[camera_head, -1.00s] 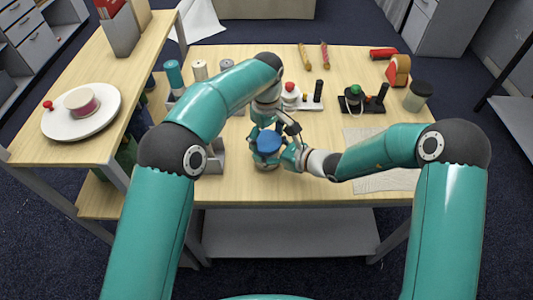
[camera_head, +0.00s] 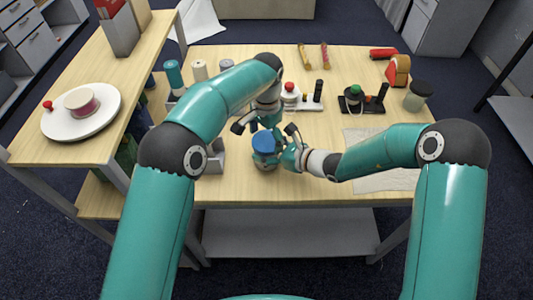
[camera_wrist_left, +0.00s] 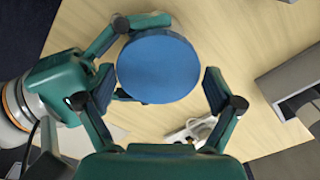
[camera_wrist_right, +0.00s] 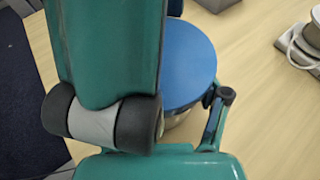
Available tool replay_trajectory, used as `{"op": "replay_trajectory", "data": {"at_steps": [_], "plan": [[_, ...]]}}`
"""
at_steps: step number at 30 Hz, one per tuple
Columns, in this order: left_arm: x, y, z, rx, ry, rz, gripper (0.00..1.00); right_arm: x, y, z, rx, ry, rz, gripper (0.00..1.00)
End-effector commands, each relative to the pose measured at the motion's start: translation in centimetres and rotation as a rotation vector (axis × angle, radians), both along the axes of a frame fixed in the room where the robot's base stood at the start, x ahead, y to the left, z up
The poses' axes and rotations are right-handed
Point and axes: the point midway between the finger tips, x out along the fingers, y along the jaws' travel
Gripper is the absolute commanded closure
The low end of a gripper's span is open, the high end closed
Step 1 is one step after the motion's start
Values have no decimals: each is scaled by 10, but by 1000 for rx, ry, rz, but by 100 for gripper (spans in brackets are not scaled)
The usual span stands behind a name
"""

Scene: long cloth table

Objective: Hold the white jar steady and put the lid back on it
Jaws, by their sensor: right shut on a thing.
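The blue lid (camera_head: 264,142) sits on top of the white jar (camera_head: 264,164) near the table's front edge. In the left wrist view the lid (camera_wrist_left: 158,66) is seen from above as a round disc. In the right wrist view the lid (camera_wrist_right: 190,65) covers the top, and a strip of the jar's side (camera_wrist_right: 178,119) shows under it. My right gripper (camera_head: 280,157) is shut on the jar from the right. My left gripper (camera_head: 264,126) is open above the lid, its fingers spread apart and clear of it. Most of the jar is hidden by the lid and grippers.
A grey holder (camera_head: 216,157) stands just left of the jar. Behind are a white stand with a red-topped item (camera_head: 305,100) and a black stand (camera_head: 362,103). A dark-lidded jar (camera_head: 417,96) stands at the right. A pale cloth (camera_head: 385,180) lies at the front right.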

Motion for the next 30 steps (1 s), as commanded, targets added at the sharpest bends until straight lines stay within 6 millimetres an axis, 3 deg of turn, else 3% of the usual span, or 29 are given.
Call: {"op": "replay_trajectory", "data": {"at_steps": [10,14,27,30], "plan": [[0,-1,2,-2,-1,2,0,0,0,0,-1,1,0,100],[0,-1,12,-3,-3,2,0,0,0,0,-1,1,0,100],[1,-2,97,-8,-10,2,0,-3,0,-5,-6,12,3,100],[3,-2,102,-3,-6,1,0,-3,0,-5,-7,11,2,100]]}}
